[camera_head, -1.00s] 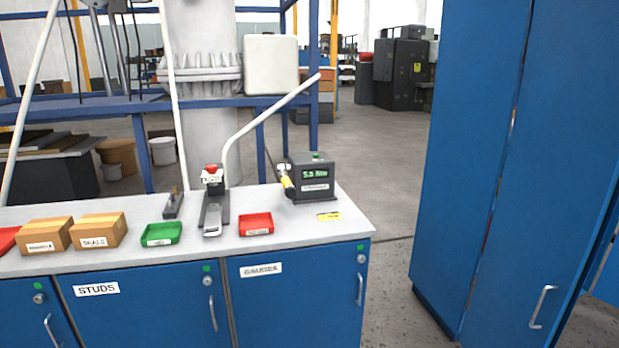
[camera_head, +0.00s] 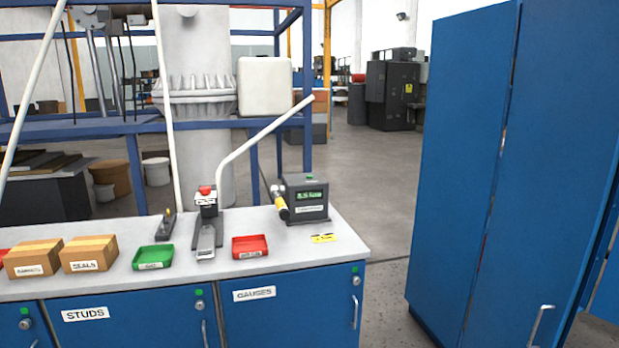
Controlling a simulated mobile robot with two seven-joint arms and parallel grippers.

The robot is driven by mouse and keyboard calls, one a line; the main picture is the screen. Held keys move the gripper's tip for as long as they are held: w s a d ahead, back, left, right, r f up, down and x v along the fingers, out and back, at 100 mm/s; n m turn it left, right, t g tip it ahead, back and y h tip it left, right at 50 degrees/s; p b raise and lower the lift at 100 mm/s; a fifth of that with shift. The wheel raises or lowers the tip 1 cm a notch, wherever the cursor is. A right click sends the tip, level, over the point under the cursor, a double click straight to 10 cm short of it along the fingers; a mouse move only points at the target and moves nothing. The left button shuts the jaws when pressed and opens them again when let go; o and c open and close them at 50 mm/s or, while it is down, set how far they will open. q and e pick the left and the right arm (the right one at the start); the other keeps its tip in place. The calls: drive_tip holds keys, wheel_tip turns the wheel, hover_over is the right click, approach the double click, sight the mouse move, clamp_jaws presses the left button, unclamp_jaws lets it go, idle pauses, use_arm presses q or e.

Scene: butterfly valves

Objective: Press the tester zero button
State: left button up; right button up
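The tester (camera_head: 306,200) is a dark grey box with a green lit display, standing at the right end of the grey bench top. A small green button (camera_head: 309,177) shows on top of it; I cannot read any mark on the button. Neither of my grippers is in view.
On the bench (camera_head: 345,252) are a red tray (camera_head: 250,247), a green tray (camera_head: 153,258), a clamp-like device (camera_head: 207,225) and cardboard boxes (camera_head: 89,252). A tall blue cabinet (camera_head: 465,170) stands at the right. Open floor (camera_head: 385,200) lies between bench and cabinet.

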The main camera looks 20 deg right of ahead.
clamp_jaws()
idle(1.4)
